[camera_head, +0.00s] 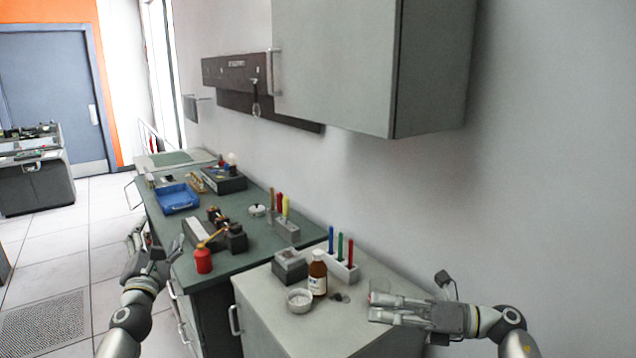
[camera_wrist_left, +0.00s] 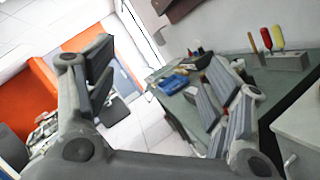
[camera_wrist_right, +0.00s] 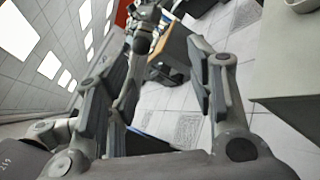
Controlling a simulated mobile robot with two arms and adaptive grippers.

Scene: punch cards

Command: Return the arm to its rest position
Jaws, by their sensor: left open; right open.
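My left gripper (camera_head: 158,258) is open and empty in the head view, beside the front edge of the green bench. In the left wrist view its fingers (camera_wrist_left: 155,95) are spread wide with nothing between them. My right gripper (camera_head: 385,307) is near the right end of the light grey cabinet top, its fingers pointing left. A small clear glass-like item (camera_head: 380,297) shows right behind its fingertips; I cannot tell whether they touch. In the right wrist view the fingers (camera_wrist_right: 163,95) are apart and empty, with floor and my other arm beyond.
The grey cabinet top (camera_head: 345,318) holds a brown bottle (camera_head: 317,275), a white bowl (camera_head: 299,300), a grey box (camera_head: 290,267) and a rack with coloured pens (camera_head: 342,268). The green bench (camera_head: 235,208) holds a red oil can (camera_head: 203,259) and a blue tray (camera_head: 178,197). A wall cupboard (camera_head: 335,65) hangs above.

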